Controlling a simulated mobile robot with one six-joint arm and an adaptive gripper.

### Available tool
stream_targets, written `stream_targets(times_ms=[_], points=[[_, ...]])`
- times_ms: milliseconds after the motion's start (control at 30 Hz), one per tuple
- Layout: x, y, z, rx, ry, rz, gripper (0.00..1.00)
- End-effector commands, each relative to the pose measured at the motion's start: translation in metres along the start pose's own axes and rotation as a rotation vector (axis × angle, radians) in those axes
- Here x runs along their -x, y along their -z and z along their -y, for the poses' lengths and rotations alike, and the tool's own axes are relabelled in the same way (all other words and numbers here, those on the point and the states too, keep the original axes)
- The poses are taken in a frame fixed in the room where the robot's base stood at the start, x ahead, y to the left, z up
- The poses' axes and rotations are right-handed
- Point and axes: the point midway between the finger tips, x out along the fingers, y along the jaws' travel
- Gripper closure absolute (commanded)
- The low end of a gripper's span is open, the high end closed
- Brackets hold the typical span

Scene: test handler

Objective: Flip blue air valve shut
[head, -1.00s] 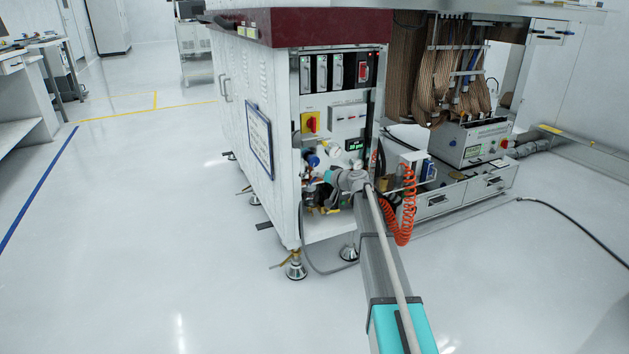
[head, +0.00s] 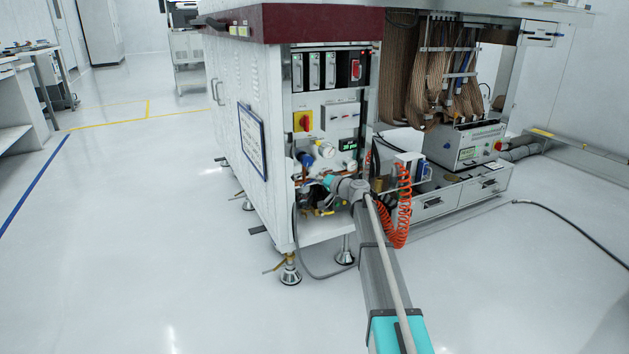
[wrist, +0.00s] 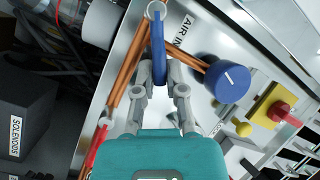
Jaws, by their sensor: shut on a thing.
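The blue air valve handle (wrist: 158,48) is a flat blue lever in the wrist view, below a metal ring and beside the "AIR IN" label (wrist: 184,28). It points down the picture, toward my gripper, beside a copper pipe. My gripper (wrist: 159,72) has its two grey fingers closed on the sides of the handle's lower end. In the head view my gripper (head: 316,198) is low at the cabinet's open end, among the air fittings. The blue handle cannot be made out there.
A round blue knob (wrist: 228,82) sits close right of the fingers. A red handle (wrist: 97,146) is at lower left, a black "SOLENOIDS" box (wrist: 20,125) at far left. A yellow-and-red switch (head: 303,121) is above. An orange coiled hose (head: 402,210) hangs right of my arm.

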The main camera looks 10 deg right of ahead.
Motion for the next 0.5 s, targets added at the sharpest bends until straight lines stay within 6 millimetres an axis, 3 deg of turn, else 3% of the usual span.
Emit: stream_targets(times_ms=[100,133,200,500], points=[[-0.0002,0.0012,0.0001,-0.002,0.000,-0.003,1.00],[-0.0002,0.0013,0.0001,-0.002,0.000,-0.003,0.83],[-0.0002,0.0013,0.0001,-0.001,0.001,-0.003,0.70],[-0.0003,0.0007,0.0001,0.000,0.000,-0.002,0.69]])
